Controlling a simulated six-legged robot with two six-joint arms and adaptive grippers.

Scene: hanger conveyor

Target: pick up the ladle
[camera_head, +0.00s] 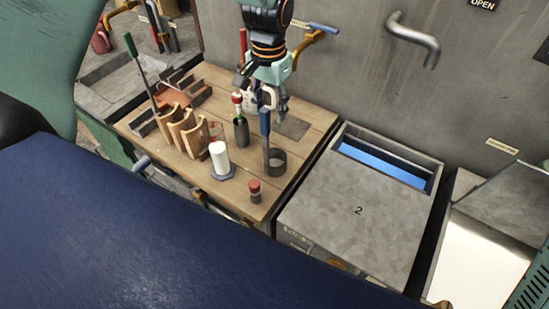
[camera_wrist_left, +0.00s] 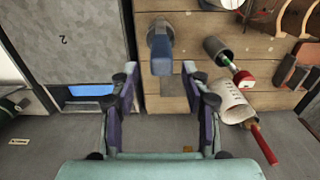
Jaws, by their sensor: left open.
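The ladle stands on the wooden table, its blue handle (camera_head: 265,122) upright and its dark round cup (camera_head: 277,160) at the bottom. My left gripper (camera_head: 264,98) is over the table at the top of the handle. In the left wrist view the open fingers (camera_wrist_left: 160,72) point toward the ladle (camera_wrist_left: 160,52). The handle's top lies between the two fingertips, with gaps on both sides and no visible contact. My right gripper is not in view.
Left of the ladle stand a white cylinder (camera_head: 219,158), a dark cup (camera_head: 241,132) and a wooden rack (camera_head: 184,132). A small red-topped item (camera_head: 254,190) is near the front edge. A grey box marked 2 (camera_head: 350,225) stands to the right.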

